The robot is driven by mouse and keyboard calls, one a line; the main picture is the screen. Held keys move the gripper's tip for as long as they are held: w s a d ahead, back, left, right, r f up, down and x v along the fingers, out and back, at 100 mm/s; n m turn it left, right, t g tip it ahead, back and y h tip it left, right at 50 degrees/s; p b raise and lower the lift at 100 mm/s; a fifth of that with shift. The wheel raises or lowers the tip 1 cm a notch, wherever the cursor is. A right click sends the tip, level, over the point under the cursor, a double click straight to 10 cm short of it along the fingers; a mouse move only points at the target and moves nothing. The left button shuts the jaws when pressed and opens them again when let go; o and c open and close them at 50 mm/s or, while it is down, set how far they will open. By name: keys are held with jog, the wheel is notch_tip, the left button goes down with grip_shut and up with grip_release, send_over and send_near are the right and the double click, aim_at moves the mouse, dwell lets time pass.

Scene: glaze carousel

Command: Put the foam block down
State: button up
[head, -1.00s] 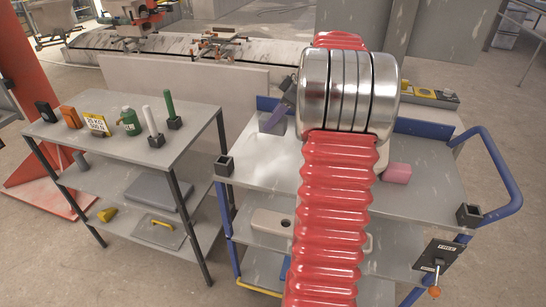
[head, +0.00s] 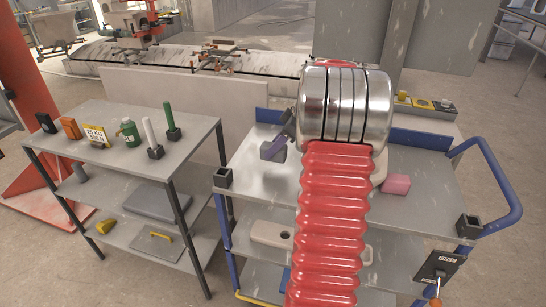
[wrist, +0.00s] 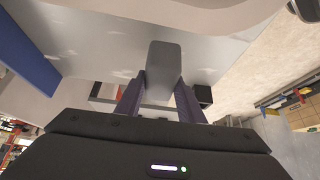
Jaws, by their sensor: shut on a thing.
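A grey foam block (head: 272,150) is held over the back left part of the blue-framed trolley's top (head: 245,176). My gripper (head: 286,138) is shut on it, with purple-grey fingers partly hidden behind my arm. In the wrist view the block (wrist: 163,66) sits between the two fingertips of my gripper (wrist: 160,95), one on each side, and sticks out beyond them. The trolley's pale top (wrist: 98,38) lies behind it. I cannot tell whether the block touches the top.
A pink block (head: 396,184) lies on the trolley top to the right of my arm. Black corner sockets (head: 223,176) and a blue back panel (head: 425,141) edge the top. A grey shelf unit (head: 120,155) with bottles and boxes stands to the left. The trolley's front left top looks clear.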

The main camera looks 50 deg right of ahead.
aim_at(274, 156)
jog(key=shift+f, duration=1.8)
jog(key=shift+f, duration=0.15)
jog(key=o, duration=1.1)
jog(key=v, duration=1.2)
